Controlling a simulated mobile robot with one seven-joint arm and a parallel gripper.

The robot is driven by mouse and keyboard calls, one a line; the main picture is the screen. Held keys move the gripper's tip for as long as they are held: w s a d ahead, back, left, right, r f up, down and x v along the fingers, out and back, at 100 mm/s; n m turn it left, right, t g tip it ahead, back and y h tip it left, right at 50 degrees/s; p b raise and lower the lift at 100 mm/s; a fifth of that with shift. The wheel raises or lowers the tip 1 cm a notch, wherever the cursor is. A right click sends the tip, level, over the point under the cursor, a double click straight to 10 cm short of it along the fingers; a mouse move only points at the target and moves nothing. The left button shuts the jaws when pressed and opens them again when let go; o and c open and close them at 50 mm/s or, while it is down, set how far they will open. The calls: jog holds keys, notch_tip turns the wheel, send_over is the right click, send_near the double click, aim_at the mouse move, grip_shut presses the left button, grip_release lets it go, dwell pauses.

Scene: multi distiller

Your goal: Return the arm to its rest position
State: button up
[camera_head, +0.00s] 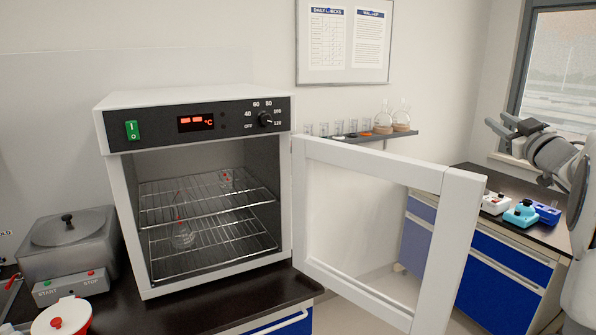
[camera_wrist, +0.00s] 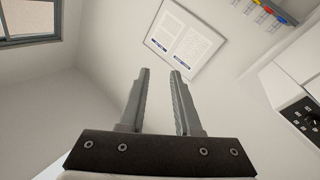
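My arm reaches in from the right edge of the head view, folded up beside the right-hand counter. My gripper (camera_wrist: 159,75) shows in the wrist view with its two grey fingers apart and nothing between them. In the wrist view it points up towards the wall and the framed notice board (camera_wrist: 185,38). The gripper touches nothing that I can see.
The white oven (camera_head: 195,98) stands left of centre with its door (camera_head: 375,157) swung wide open to the right. A shelf (camera_head: 372,138) holds glassware. The right counter (camera_head: 540,232) carries small blue devices near my arm.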

jog(key=s+a+r+m+g+h, duration=0.3)
jog(key=s+a+m+g+h, duration=0.1)
jog(key=s+a+m+h, duration=0.4)
jog(key=s+a+f+n+g+y, duration=0.1)
jog(key=s+a+f+g+y, duration=0.3)
jog(key=s+a+f, duration=0.8)
jog(key=s+a+f+n+g+y+p, duration=0.1)
jog(key=s+a+f+g+y, duration=0.3)
jog(key=s+a+f, duration=0.8)
jog(key=s+n+g, duration=0.1)
jog(key=s+g, duration=0.1)
jog(key=s, duration=0.4)
jog(key=shift+s+a+f+n, duration=0.15)
jog(key=shift+a+f+n, duration=0.05)
jog(key=shift+f+n, duration=0.1)
